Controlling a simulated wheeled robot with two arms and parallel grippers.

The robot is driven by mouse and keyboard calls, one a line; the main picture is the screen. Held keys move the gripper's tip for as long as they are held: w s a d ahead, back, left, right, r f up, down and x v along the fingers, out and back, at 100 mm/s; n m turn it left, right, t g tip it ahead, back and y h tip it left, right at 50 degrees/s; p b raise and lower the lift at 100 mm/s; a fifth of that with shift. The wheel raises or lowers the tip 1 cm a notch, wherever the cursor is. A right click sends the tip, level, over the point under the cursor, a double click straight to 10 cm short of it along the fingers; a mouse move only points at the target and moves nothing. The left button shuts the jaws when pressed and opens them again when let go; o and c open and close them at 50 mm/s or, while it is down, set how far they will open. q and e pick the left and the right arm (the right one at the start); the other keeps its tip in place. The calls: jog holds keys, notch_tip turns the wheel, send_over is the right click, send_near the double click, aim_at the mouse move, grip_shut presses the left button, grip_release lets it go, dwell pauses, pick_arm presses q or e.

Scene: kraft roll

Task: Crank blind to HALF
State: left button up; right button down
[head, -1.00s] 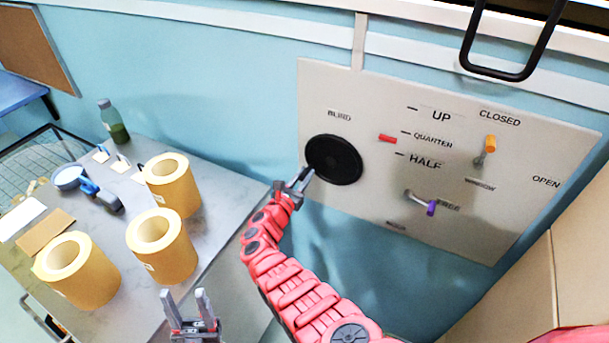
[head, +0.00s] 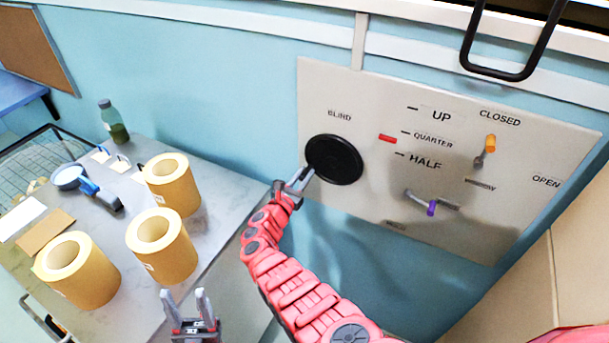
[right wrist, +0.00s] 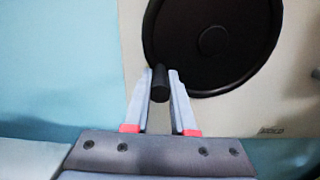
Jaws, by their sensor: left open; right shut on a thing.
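The black round BLIND crank disc (head: 334,160) is on the grey wall panel (head: 340,90); it also fills the upper right of the right wrist view (right wrist: 215,40). My right gripper (head: 302,181) is at the disc's lower left edge, shut on the black crank knob (right wrist: 160,84). The red marker (head: 387,138) sits left of the scale, level with a spot between the QUARTER (head: 433,140) and HALF (head: 425,162) marks. The UP mark (head: 441,116) is above. My left gripper (head: 187,304) is open and empty at the bottom, apart from the panel.
The panel also carries an orange-handled WINDOW lever (head: 489,147) and a purple-tipped lever (head: 432,208). Three kraft rolls (head: 172,184), a green bottle (head: 114,122) and a blue-handled tool (head: 90,187) are on the grey table (head: 222,195). A black handle (head: 500,73) is above the panel.

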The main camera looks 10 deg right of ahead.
aim_at(353, 155)
jog(key=shift+r, duration=0.1)
